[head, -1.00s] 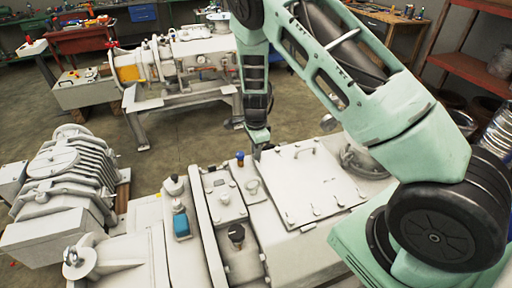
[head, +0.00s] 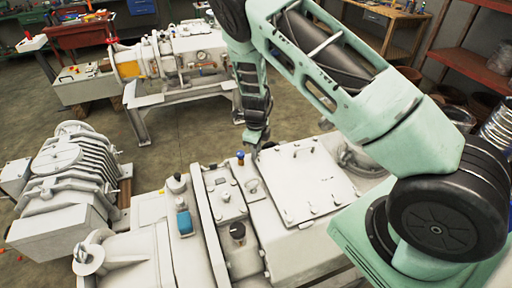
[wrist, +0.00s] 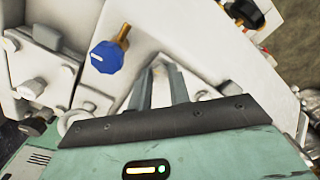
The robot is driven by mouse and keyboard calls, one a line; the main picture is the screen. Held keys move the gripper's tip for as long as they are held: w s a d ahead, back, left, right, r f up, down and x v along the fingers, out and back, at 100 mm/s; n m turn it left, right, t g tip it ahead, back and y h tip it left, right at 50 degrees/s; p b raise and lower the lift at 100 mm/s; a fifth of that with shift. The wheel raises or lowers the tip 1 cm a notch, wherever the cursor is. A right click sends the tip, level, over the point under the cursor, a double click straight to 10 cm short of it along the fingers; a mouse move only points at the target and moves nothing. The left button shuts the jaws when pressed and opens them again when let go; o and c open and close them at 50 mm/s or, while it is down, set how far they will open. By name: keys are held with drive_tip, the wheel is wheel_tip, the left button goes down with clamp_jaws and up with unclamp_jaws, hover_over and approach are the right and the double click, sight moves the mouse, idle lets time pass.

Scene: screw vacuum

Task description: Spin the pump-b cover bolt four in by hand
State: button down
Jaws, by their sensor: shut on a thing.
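My gripper (head: 254,150) is at the far left corner of the pale square cover plate (head: 308,187) on the near pump, just right of a blue-capped knob (head: 240,157). Several bolt heads stand along the plate's edges.
A finned white machine (head: 68,165) stands at the left, and a second pump on a stand (head: 180,90) is behind. A black knob (head: 237,231) and a blue block (head: 184,221) rise from the near pump. Open floor (head: 185,135) lies between the machines.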

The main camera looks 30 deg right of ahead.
drive_tip(key=shift+w+r+m, duration=0.1)
drive_tip(key=shift+m, duration=0.2)
drive_tip(key=c, duration=1.3)
unclamp_jaws()
wheel_tip(320, 180, up, 17)
drive_tip(key=b, duration=0.2)
drive_tip(key=shift+r+b, duration=0.15)
drive_tip(key=shift+b, duration=0.25)
